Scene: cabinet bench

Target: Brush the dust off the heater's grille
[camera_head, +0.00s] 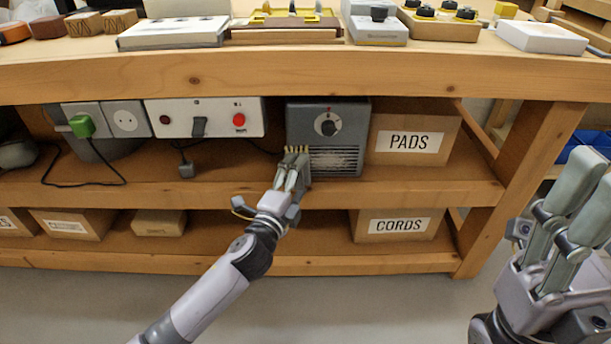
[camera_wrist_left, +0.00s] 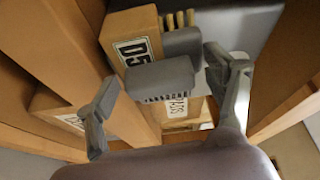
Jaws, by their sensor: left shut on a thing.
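The heater (camera_head: 355,118) is a grey box with a round dial, standing on the upper shelf under the bench top. Its grille (camera_head: 338,162) is a slatted panel low on the front, with pale dust on it. My left gripper (camera_head: 294,170) is in front of the heater's lower left corner, beside the grille. It is shut on a grey brush with tan bristles (camera_wrist_left: 180,19); the bristles point up in the head view. In the left wrist view the brush's grey block (camera_wrist_left: 160,78) lies between the fingers. My right gripper (camera_head: 590,185) is at the right edge, partly cut off, and appears empty.
A PADS box (camera_head: 440,115) stands right of the heater, and a white switch panel (camera_head: 220,117) is to its left. Sockets with a green plug (camera_head: 82,126) and cord are farther left. A CORDS box (camera_head: 385,238) is on the lower shelf. The bench top (camera_head: 300,72) overhangs.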

